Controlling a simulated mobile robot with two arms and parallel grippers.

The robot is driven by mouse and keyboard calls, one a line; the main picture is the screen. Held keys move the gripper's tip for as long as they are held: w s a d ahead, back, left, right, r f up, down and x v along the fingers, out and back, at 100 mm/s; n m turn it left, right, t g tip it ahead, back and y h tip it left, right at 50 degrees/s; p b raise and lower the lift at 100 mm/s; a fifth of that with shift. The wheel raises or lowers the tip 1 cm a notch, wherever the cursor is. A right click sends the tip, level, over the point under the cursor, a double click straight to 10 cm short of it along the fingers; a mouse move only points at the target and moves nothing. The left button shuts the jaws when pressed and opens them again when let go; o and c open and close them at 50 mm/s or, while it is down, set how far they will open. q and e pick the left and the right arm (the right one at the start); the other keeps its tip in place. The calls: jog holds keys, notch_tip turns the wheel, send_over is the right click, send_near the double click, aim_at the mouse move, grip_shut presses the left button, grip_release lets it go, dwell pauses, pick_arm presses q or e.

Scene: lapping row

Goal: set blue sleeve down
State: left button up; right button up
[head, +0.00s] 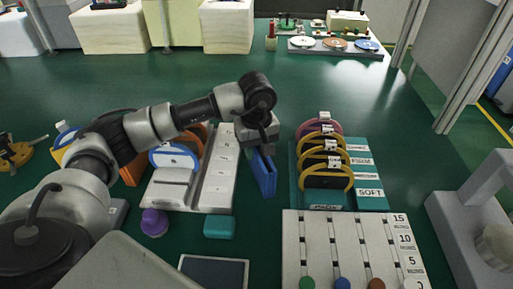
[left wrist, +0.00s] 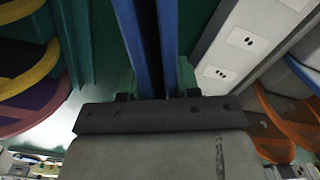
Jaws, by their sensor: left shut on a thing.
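My left gripper (head: 260,146) is shut on the blue sleeve (head: 264,174), a flat upright piece that hangs below the jaws. In the head view it is between the white slotted rack (head: 219,180) and the teal rack (head: 368,186). In the left wrist view the blue sleeve (left wrist: 168,45) runs up from the gripper (left wrist: 158,95) as two parallel blue walls with a dark gap. I cannot tell whether its lower edge touches the green table. My right gripper is not in view.
The teal rack holds several ringed discs; the white rack holds blue and orange ones (head: 175,157). A purple knob (head: 154,222), a teal block (head: 219,227) and a white slider board (head: 335,240) lie in front. Green table is free behind (head: 330,85).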

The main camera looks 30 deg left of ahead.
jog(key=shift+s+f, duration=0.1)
pick_arm(q)
jog(key=o, duration=0.9)
jog(key=shift+o, duration=0.2)
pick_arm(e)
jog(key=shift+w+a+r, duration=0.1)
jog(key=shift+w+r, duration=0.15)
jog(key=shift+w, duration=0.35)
pick_arm(q)
jog(key=shift+r, duration=0.35)
notch_tip(320, 180, up, 12)
jog(key=shift+f, duration=0.25)
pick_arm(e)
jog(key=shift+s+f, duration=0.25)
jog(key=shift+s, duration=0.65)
